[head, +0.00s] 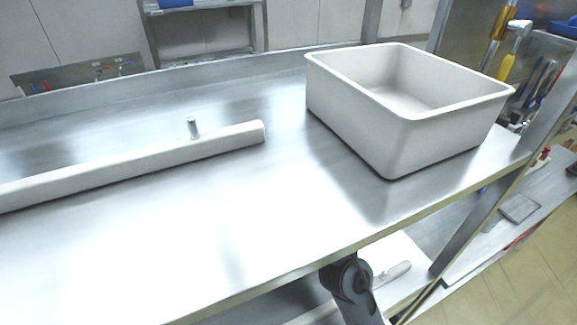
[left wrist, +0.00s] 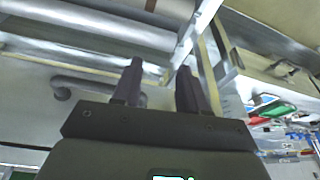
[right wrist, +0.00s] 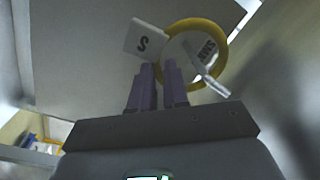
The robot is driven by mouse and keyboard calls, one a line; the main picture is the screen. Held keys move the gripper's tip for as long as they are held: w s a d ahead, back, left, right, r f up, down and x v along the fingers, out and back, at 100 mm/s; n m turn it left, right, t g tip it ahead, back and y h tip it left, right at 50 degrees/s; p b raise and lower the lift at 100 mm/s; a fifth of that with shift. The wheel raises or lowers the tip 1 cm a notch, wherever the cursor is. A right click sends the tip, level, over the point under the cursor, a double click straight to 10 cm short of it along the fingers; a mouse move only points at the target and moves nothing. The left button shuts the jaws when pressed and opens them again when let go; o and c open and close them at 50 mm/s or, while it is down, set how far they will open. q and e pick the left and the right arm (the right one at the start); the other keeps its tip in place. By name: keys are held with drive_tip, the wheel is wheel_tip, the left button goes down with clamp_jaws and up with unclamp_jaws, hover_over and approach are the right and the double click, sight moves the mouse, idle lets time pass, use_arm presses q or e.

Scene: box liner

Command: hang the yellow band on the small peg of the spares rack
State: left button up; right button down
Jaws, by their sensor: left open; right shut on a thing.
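In the right wrist view the yellow band (right wrist: 221,42) is a round ring at the fingertips of my right gripper (right wrist: 159,66), which is shut on its near edge. A white tag marked S (right wrist: 147,39) sits beside the band. A pale rod-like piece (right wrist: 207,72) and dark lettering show through the ring; I cannot tell if this is the rack's peg. In the head view a long pale bar (head: 120,165) lies on the bench with a short upright metal peg (head: 193,128) near its right end. My left gripper (left wrist: 160,70) is open and empty. Neither gripper shows in the head view.
A large open pale box (head: 440,130) stands at the right of the steel bench (head: 240,220) and looks empty. The bench between bar and box is clear. A lower shelf (head: 405,250) shows below the front edge. Tools hang at the far right.

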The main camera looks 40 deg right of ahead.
drive_tip(key=shift+f, duration=0.15)
drive_tip(key=shift+c, duration=2.4)
unclamp_jaws()
drive_tip(key=shift+s, duration=0.1)
drive_tip(key=p+v, duration=0.8)
drive_tip(key=v, duration=0.1)
drive_tip(key=shift+s+a+r, duration=0.3)
drive_tip(key=shift+a, duration=0.05)
